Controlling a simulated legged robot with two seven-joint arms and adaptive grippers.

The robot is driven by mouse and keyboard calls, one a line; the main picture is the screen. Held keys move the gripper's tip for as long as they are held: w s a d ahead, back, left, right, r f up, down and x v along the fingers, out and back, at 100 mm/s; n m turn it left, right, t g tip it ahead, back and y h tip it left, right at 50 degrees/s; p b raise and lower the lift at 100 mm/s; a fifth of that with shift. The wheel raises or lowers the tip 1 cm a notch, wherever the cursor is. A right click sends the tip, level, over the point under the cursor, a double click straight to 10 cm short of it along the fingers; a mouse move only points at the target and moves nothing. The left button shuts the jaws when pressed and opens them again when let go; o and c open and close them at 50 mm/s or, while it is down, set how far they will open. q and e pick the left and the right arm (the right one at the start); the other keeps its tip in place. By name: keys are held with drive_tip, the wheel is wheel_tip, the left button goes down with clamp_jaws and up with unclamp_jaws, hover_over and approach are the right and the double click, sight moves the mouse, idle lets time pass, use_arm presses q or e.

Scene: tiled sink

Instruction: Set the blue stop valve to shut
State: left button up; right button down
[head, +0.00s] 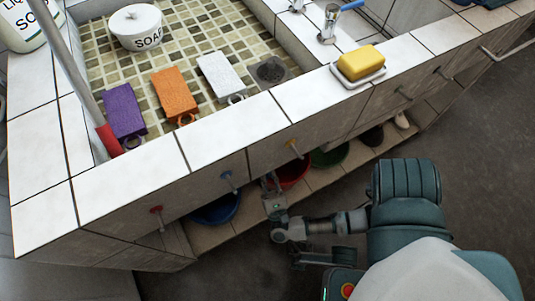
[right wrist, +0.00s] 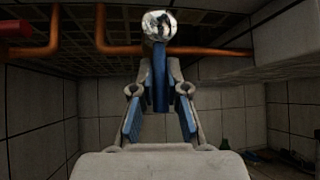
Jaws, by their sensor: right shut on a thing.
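In the right wrist view, the blue stop valve has a blue lever (right wrist: 160,88) below a round silver fitting (right wrist: 159,26). The lever sits between the fingertips of my right gripper (right wrist: 161,72), which is shut on it. The lever runs toward my gripper's palm, across the line of the copper pipe (right wrist: 125,50) behind it. In the head view my right gripper (head: 271,186) reaches into the opening under the counter front. The blue stop valve cannot be made out clearly there. My left gripper is not in view.
A red handle (right wrist: 14,28) is at the wrist view's upper left. Blue (head: 216,210) and red (head: 293,173) basins stand below. Open floor lies to the right.

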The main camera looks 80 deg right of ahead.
drive_tip(key=shift+a+f, duration=0.1)
drive_tip(key=shift+f, duration=0.1)
drive_tip(key=c, duration=1.2)
unclamp_jaws()
drive_tip(key=shift+r, duration=0.1)
drive_tip(key=shift+a, duration=0.1)
drive_tip(key=v, duration=1.2)
